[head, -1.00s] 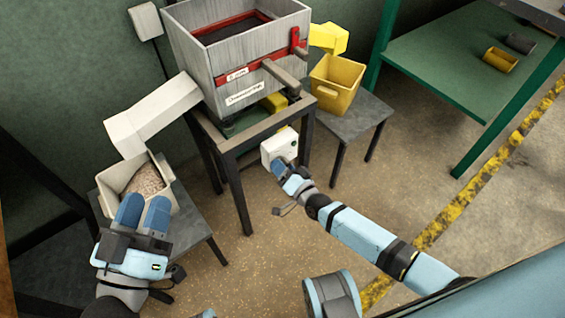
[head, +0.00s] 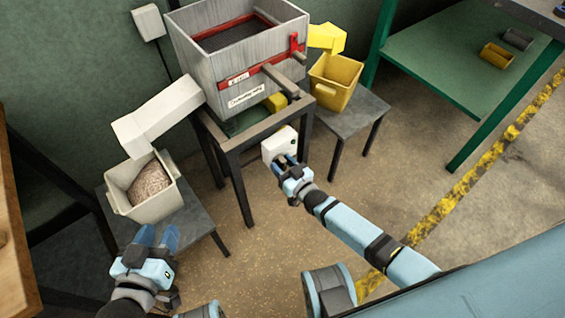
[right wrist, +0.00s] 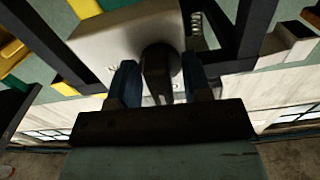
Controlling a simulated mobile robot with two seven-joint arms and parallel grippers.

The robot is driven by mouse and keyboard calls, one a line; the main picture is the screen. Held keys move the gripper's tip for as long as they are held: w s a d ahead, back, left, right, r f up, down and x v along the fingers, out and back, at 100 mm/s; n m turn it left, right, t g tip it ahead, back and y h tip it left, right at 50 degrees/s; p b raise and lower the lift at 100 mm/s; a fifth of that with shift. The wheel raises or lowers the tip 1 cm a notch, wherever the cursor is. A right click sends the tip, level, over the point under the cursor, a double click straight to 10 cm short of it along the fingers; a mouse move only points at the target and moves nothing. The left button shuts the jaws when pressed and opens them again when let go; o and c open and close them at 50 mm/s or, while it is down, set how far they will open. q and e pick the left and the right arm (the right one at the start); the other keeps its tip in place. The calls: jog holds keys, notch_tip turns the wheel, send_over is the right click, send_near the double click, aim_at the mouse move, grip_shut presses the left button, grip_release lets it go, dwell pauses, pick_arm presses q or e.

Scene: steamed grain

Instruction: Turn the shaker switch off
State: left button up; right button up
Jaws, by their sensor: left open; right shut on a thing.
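The shaker (head: 235,60) is a grey box with a red frame on a metal stand. A white switch box (head: 280,143) is fixed at the stand's front right leg. It also shows in the right wrist view (right wrist: 125,40), with a dark knob (right wrist: 160,65) on its face. My right gripper (head: 287,162) is at the switch box, its blue fingers (right wrist: 160,85) on either side of the knob and shut on it. My left gripper (head: 157,238) is open and empty, in front of the cream bin at the lower left. The knob's marked position cannot be read.
A cream bin (head: 165,205) with grain stands on a low table (head: 200,228) under a white chute (head: 158,112). A yellow bin (head: 335,85) stands on another table (head: 365,112) at right. A green bench (head: 450,70) is at the far right. The floor in front is clear.

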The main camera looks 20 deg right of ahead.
pick_arm(q)
jog(key=shift+s+a+f, duration=0.1)
jog(key=shift+f, duration=0.15)
pick_arm(e)
jog(key=shift+n, duration=0.3)
jog(key=o, duration=0.9)
